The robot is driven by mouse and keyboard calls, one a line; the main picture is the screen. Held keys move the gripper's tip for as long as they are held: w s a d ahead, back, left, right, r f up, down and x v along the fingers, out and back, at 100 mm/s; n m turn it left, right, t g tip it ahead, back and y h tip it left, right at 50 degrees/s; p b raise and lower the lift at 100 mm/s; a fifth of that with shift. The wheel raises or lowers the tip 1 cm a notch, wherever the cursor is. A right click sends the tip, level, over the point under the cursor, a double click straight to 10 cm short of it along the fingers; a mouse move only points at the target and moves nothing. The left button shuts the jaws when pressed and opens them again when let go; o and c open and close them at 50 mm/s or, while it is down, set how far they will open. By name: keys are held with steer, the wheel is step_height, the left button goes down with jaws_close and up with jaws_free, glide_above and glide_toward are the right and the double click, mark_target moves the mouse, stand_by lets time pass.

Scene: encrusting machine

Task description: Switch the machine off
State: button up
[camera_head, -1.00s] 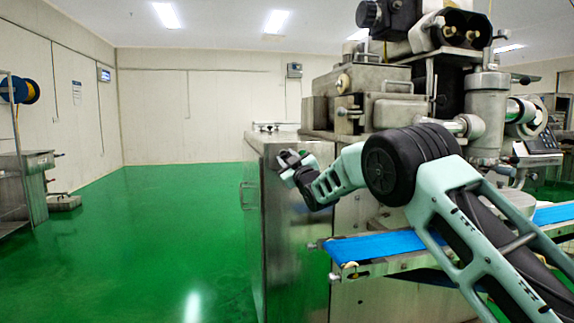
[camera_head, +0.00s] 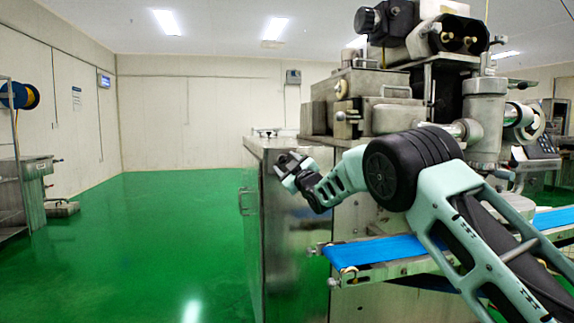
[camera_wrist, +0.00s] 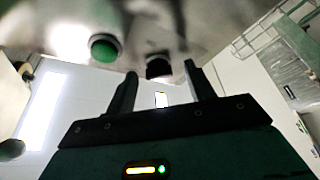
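The encrusting machine (camera_head: 285,262) is a tall metal unit at the right of the head view. In the wrist view a round green button (camera_wrist: 103,48) sits on a blurred metal surface at upper left. A dark round knob or button (camera_wrist: 158,67) sits right of it, at the gap between my fingertips. My gripper (camera_wrist: 160,78) is open, with two dark fingers apart and nothing visible between them. In the head view my gripper (camera_head: 284,165) is in front of the machine's metal side. The buttons cannot be made out there, and contact cannot be told.
A blue conveyor belt (camera_head: 375,248) sticks out of the machine below my arm. The green floor (camera_head: 160,230) to the left is clear. A metal stand (camera_head: 30,190) is at the far left. A wire rack (camera_wrist: 265,30) shows in the wrist view.

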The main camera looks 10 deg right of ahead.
steer(key=b+v, duration=0.1)
steer(key=v, duration=1.6)
steer(key=shift+s, duration=0.2)
steer(key=s+a+f+m+g+h, duration=0.1)
steer(key=s+a+f+m+g, duration=0.1)
steer(key=s+a+f+g, duration=0.65)
steer(key=s+a+f+m+g, duration=0.2)
steer(key=s+a+f+g, duration=0.3)
steer(key=s, duration=0.6)
steer(key=s+d+f+g+h, duration=0.15)
steer(key=s+g, duration=0.25)
steer(key=s, duration=1.1)
steer(key=s+f+g+h, duration=0.3)
steer(key=s, duration=1.1)
step_height(320, 180, up, 20)
steer(key=p, duration=1.9)
steer(key=shift+w+p, duration=0.25)
steer(key=shift+p, duration=0.15)
